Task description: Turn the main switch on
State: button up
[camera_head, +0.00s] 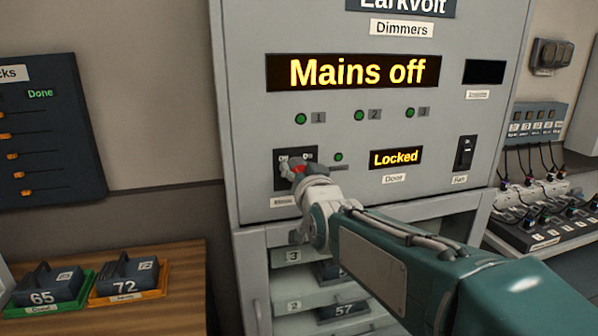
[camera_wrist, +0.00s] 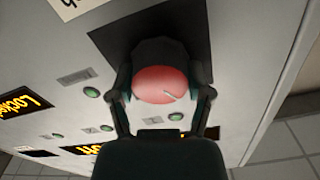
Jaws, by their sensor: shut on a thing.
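The main switch is a red rotary knob (camera_wrist: 162,84) on a dark square plate (camera_wrist: 108,40) on the front of the grey dimmer cabinet (camera_head: 235,120). In the head view, my gripper (camera_head: 292,168) is at this plate, at the cabinet's lower left, and covers most of the knob. In the wrist view, the fingers of my gripper (camera_wrist: 163,95) stand on either side of the red knob and are shut on it. The display (camera_head: 352,72) reads "Mains off". A smaller display (camera_head: 396,158) reads "Locked" above a "Door" label.
Green lamps (camera_head: 301,118) sit in a row above the switch. A black fan switch (camera_head: 465,153) is at the right. Below are shelves with dimmer modules (camera_head: 343,313). Modules 65 (camera_head: 45,290) and 72 (camera_head: 124,282) rest on a wooden table at lower left.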

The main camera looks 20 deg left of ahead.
jog(key=m, duration=0.7)
jog(key=shift+w+d+f, duration=0.1)
jog(key=m, duration=0.4)
jog(key=shift+f, duration=0.1)
jog(key=shift+f+m, duration=0.1)
jog(key=shift+m, duration=1.8)
jog(key=o, duration=1.1)
jog(key=shift+w+f, duration=0.1)
jog(key=shift+o, duration=0.2)
